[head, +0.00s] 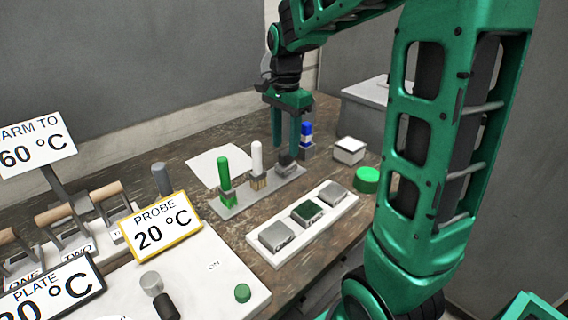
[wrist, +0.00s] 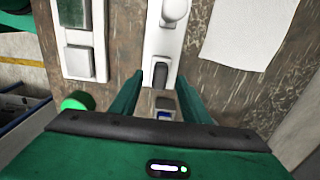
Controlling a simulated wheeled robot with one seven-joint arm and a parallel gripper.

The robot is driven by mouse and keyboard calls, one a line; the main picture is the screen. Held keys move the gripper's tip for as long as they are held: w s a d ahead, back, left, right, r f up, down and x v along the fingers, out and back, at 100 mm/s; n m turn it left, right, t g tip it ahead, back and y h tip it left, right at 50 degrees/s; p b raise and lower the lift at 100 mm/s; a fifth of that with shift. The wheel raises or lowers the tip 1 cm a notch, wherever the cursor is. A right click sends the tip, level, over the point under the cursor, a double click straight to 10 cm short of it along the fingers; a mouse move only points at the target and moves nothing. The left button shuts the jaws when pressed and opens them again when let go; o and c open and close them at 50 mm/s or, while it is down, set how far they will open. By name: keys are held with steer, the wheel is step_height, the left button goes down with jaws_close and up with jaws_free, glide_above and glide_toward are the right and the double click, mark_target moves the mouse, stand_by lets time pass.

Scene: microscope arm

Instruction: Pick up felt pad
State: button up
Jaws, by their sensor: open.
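No label marks the felt pad. A small dark grey block (head: 286,163) sits at the far end of a grey strip (head: 232,208) and may be the pad, but I cannot tell for sure. It also shows in the wrist view (wrist: 160,75), between my fingertips. My gripper (head: 286,150) is open and points down, with its fingers around or just above this block. In the wrist view my gripper (wrist: 160,78) shows a finger on each side of it. I cannot tell if either finger touches it.
A blue-topped item (head: 306,133) stands close behind my fingers. A green-handled tool (head: 224,166) and a white-handled tool (head: 257,158) stand on the strip. A white tray (head: 262,252) with square pieces, a green disc (head: 367,180) and a white box (head: 349,150) lie nearby. White paper (head: 205,165) lies flat.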

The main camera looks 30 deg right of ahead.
mark_target(286, 150)
steer(key=shift+w+d+f, duration=0.1)
steer(key=shift+d+f, duration=0.1)
steer(key=shift+f, duration=1.75)
steer(key=shift+c, duration=0.7)
jaws_close()
steer(key=shift+r, duration=0.1)
step_height(286, 150, up, 10)
